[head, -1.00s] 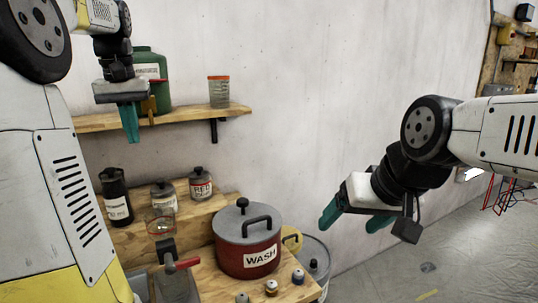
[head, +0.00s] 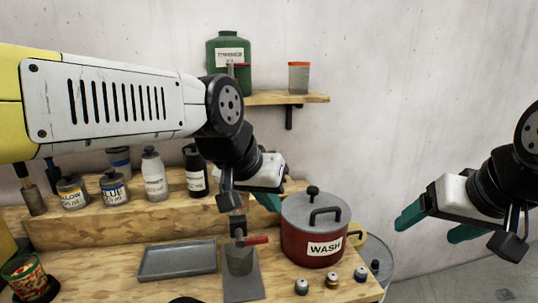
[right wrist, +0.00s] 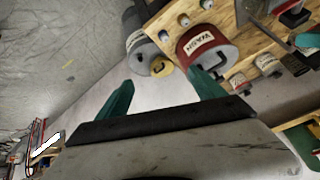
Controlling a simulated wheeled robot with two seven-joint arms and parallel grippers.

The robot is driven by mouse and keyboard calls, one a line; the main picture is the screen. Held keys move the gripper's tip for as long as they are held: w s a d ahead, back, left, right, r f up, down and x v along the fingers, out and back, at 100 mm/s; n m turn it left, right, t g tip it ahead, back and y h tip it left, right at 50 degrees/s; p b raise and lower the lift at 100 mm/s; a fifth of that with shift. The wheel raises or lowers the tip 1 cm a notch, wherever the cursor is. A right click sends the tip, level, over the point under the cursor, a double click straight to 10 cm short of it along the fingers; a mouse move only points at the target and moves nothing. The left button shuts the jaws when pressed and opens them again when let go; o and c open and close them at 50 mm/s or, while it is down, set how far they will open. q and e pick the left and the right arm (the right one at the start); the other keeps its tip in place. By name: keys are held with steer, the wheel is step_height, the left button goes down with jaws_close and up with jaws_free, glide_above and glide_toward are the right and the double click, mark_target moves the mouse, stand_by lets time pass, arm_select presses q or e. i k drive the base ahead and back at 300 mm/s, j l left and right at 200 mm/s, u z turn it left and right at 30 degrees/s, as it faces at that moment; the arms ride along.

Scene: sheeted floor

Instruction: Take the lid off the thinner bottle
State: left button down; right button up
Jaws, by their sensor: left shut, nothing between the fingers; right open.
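A pale bottle (head: 155,177) with a dark cap and a black bottle (head: 196,172) with a white label stand on the raised wooden step. A green jug (head: 231,68) with a white label stands on the wall shelf. I cannot read the small labels surely, so I cannot tell which bottle is the thinner. My left gripper (head: 268,203) is shut and empty, right of the black bottle and left of the red pot in the picture. My right gripper (head: 428,226) is open and empty, out to the right; its fingers also show in the right wrist view (right wrist: 160,92).
The red WASH pot (head: 308,243) with a grey lid stands at the bench's right.

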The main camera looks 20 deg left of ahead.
mark_target(150, 154)
steer(key=u, duration=1.65)
